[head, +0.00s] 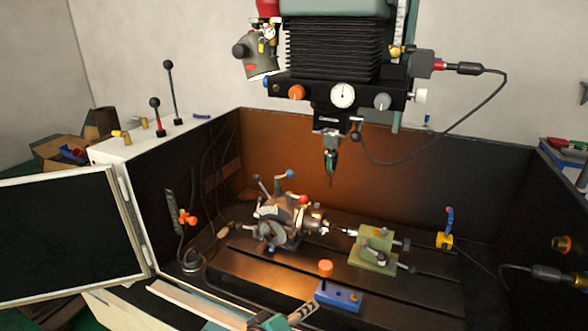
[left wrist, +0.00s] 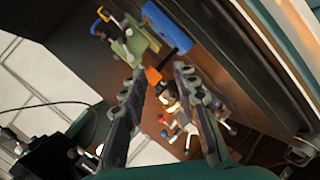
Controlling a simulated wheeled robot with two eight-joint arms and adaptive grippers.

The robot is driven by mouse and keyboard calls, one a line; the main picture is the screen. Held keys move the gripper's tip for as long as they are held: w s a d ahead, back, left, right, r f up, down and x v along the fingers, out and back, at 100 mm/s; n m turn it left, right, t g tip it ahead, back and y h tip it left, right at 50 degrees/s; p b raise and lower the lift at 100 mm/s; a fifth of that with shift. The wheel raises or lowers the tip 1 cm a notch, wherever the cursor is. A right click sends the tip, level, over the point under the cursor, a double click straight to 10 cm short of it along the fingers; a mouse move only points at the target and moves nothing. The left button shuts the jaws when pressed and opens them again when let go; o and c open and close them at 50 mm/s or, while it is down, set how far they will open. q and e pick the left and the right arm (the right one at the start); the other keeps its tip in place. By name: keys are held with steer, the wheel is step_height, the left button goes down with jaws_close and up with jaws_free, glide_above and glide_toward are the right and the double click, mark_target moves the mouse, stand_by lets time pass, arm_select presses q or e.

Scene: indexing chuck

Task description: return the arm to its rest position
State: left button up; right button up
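My left gripper (head: 302,313) shows at the bottom edge of the head view, in front of the machine bed, with its teal arm coming in from the lower left. In the left wrist view its two dark fingers (left wrist: 160,73) are spread apart with nothing held between them. An orange knob (left wrist: 153,76) shows beyond the fingertips, apart from them. The indexing chuck (head: 278,220) with its levers sits on the bed; in the left wrist view it is partly hidden behind a finger. My right gripper is not in view.
A blue block (head: 338,296) with an orange knob (head: 325,268) stands close to my left gripper. A green tailstock (head: 372,248) sits right of the chuck. The spindle head (head: 330,95) hangs above. An open door panel (head: 68,236) stands at left; enclosure walls surround the bed.

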arm_select(q)
steer(key=s+a+f+m+g+y, duration=0.1)
steer(key=s+a+y, duration=0.3)
steer(key=a, duration=0.6)
steer(key=s+a+f+m+g+y, duration=0.2)
steer(key=s+a, duration=0.4)
steer(key=a, duration=0.3)
steer(key=shift+a+f+m+y, duration=0.25)
steer(key=shift+a+m+y, duration=0.15)
steer(key=shift+m+y, duration=0.45)
